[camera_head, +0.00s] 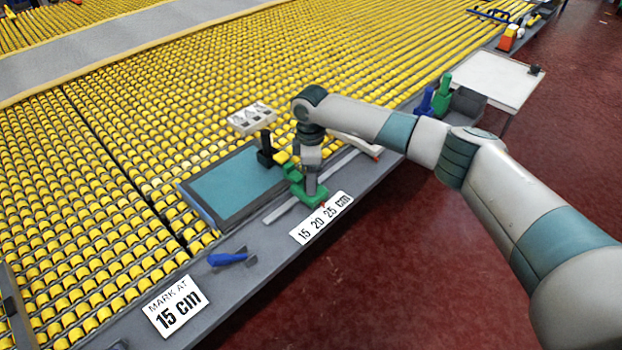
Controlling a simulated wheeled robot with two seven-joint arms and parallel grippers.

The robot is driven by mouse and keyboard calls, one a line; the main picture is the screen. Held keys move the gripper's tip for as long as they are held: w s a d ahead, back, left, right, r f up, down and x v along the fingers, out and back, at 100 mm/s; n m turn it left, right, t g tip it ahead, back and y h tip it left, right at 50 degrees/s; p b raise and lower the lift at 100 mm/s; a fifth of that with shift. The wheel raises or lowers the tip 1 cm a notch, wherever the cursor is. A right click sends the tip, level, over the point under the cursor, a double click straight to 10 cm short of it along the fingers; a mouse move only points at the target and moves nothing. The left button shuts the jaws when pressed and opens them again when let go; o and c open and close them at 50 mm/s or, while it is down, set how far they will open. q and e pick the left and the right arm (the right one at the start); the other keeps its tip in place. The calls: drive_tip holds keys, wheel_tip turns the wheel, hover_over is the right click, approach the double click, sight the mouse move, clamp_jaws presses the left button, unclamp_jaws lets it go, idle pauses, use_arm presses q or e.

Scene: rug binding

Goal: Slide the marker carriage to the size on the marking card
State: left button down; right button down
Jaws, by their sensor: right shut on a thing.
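The marking card (175,305) lies at the lower left and reads "MARK AT 15 cm". A white scale label (321,217) on the table's front edge reads 15, 20, 25 cm from left to right. The green marker carriage (311,194) sits on a pale rail (281,212) behind the label, near the 20 to 25 part; a small red tip shows at its front. My right gripper (311,183) points down from above and is shut on the carriage; its fingers partly hide it. My left gripper is not in view.
A teal mat (225,187) in a dark frame lies left of the carriage. A blue tool (230,258) lies on the grey edge between card and rail. Green and blue bottles (442,88) and a white side table (497,77) stand at right. Yellow rollers fill the back.

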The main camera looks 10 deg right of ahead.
drive_tip(key=shift+s+a+p, duration=0.4)
drive_tip(key=shift+a+p, duration=0.05)
drive_tip(key=shift+a, duration=0.05)
drive_tip(key=s+a+p, duration=0.1)
drive_tip(key=a, duration=0.1)
drive_tip(key=s+a+p, duration=0.3)
drive_tip(key=a, duration=0.2)
drive_tip(key=shift+s+r+p, duration=0.1)
drive_tip(key=shift+s+p, duration=0.2)
drive_tip(key=shift+s, duration=0.1)
drive_tip(key=shift+s+a, duration=0.2)
drive_tip(key=shift+a, duration=0.15)
drive_tip(key=c, duration=1.4)
unclamp_jaws()
drive_tip(key=shift+s, duration=0.1)
drive_tip(key=shift+o, duration=0.2)
drive_tip(key=shift+d, duration=0.1)
